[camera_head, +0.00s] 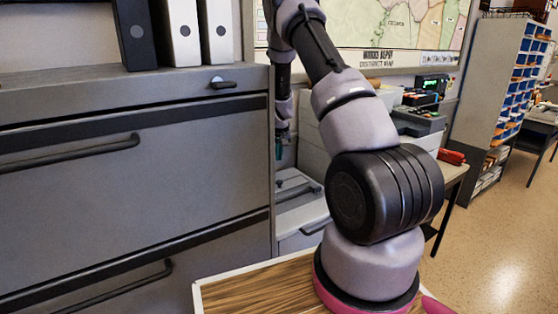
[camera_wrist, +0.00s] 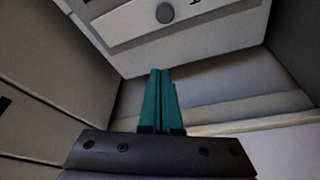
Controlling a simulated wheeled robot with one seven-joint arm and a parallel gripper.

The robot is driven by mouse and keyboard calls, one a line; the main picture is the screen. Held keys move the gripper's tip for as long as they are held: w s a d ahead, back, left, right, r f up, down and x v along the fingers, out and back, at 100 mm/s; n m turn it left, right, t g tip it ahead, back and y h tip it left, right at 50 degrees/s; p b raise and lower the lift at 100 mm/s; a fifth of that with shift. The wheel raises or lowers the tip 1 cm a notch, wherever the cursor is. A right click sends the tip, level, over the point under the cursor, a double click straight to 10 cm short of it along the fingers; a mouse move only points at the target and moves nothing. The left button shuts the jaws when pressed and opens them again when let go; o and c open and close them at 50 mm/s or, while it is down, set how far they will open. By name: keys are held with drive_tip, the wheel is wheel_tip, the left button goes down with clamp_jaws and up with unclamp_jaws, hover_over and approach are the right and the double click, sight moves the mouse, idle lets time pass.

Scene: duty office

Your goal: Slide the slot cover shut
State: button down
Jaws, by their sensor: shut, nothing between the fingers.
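My gripper (camera_wrist: 162,78) shows in the wrist view with its two teal fingers together and nothing between them. In the head view my gripper (camera_head: 278,152) is small and partly hidden, beside the grey cabinet's right edge. Past the fingertips, in the wrist view, is a pale grey panel (camera_wrist: 205,30) with a round dark knob (camera_wrist: 165,13) and a small dark mark near the top edge. The fingers look apart from the knob. I cannot clearly tell the slot cover or its position. A grey unit (camera_head: 303,215) stands below my gripper in the head view.
A tall grey drawer cabinet (camera_head: 130,175) with bar handles fills the left, with binders (camera_head: 180,30) on top. A wood-topped surface (camera_head: 255,290) lies in front. A desk with devices (camera_head: 418,115) and a pigeonhole rack (camera_head: 500,80) stand at right. Floor there is open.

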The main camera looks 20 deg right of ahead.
sight(279, 184)
drive_tip(key=x, duration=0.7)
drive_tip(key=shift+f, duration=0.3)
drive_tip(key=shift+s+a+f, duration=0.15)
drive_tip(key=shift+s+a, duration=0.05)
drive_tip(key=shift+s, duration=0.3)
drive_tip(key=shift+s+a+f, duration=0.1)
drive_tip(key=shift+s+a, duration=0.05)
drive_tip(key=shift+s, duration=0.35)
drive_tip(key=shift+s+a+f, duration=0.2)
drive_tip(key=shift+s, duration=0.55)
drive_tip(key=shift+s, duration=0.1)
